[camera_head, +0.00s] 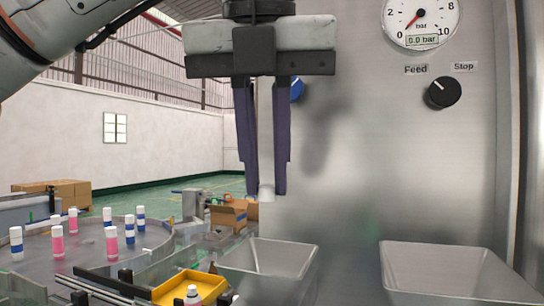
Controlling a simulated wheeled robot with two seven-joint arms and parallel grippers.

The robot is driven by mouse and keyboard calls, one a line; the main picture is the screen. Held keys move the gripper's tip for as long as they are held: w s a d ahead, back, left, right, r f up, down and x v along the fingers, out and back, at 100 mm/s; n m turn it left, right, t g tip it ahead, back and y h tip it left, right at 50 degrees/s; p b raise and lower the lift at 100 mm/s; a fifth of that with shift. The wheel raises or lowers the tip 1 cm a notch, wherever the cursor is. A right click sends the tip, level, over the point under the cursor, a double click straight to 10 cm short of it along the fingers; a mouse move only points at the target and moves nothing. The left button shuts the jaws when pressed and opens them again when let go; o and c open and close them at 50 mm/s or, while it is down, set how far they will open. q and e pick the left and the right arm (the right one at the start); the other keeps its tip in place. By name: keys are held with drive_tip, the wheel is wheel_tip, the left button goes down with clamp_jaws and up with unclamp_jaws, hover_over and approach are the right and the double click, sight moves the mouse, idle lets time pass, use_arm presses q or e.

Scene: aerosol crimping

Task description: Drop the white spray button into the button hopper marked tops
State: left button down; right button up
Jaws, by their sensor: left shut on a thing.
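My left gripper (265,188) hangs fingers down from the top of the head view, in front of the grey machine panel. Its two dark fingers are shut on the small white spray button (267,194), which shows between the fingertips. The button is in the air, above the left one of two grey metal hoppers (305,262); its depth relative to the opening is hard to tell. The other hopper (440,297) stands to the right. I see no "tops" marking on either one, so I cannot tell which is the button hopper. My right gripper is not in view.
The panel carries a pressure gauge (420,18) reading 0.0 bar, a Feed/Stop knob (443,93) and a blue knob (297,89). At left, several pink and blue-banded cans stand on a round table (88,262). A yellow tray (172,290) is at the bottom.

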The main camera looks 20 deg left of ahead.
use_arm(q)
drive_tip(key=shift+f, duration=3.5)
drive_tip(key=c, duration=1.6)
unclamp_jaws()
drive_tip(key=s+r, duration=0.1)
drive_tip(key=s, duration=0.2)
drive_tip(key=s+r, duration=0.1)
drive_tip(key=s, duration=0.2)
drive_tip(key=s+r, duration=0.2)
drive_tip(key=s, duration=0.1)
drive_tip(key=shift+a, duration=0.2)
